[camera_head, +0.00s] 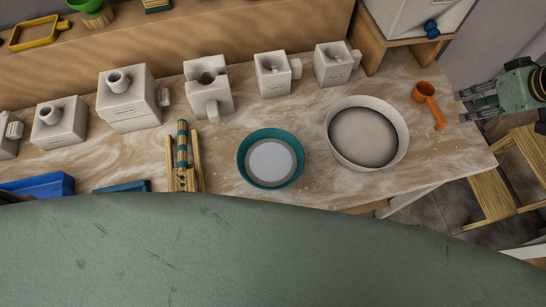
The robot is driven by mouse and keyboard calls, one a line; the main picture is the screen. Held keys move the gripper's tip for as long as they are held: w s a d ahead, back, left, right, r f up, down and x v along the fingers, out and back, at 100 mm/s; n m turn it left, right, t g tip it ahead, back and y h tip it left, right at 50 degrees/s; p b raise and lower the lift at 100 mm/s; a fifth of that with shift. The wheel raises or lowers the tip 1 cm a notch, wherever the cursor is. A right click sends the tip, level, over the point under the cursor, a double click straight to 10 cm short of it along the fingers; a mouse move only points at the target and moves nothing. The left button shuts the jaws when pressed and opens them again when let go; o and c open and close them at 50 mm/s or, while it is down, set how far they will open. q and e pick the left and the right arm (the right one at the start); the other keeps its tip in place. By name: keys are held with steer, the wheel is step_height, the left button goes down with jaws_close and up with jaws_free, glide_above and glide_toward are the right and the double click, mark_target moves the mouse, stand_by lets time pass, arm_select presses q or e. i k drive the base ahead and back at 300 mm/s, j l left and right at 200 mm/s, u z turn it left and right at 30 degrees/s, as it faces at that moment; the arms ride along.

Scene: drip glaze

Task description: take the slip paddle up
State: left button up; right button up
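A rod with teal and wood-coloured bands (182,146), which looks like the slip paddle, lies in a pale wooden rest (196,168) at the table's near side, left of centre. Its lower part is partly hidden by the rest. My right gripper (461,106) is at the right, by the table's right edge. Its fingers point left and are apart, with nothing between them. It is far from the banded rod and a little right of an orange ladle (427,92). My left gripper is not in view.
A teal bowl (243,166) with pale contents and a larger white bowl (400,145) stand on the marbled table (310,110). Several white block-like vessels (128,103) line the back. Blue trays (66,185) lie at front left. A wooden stool (490,202) stands at right.

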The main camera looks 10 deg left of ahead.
mark_target(183, 157)
steer(key=u, duration=1.3)
steer(key=k, duration=2)
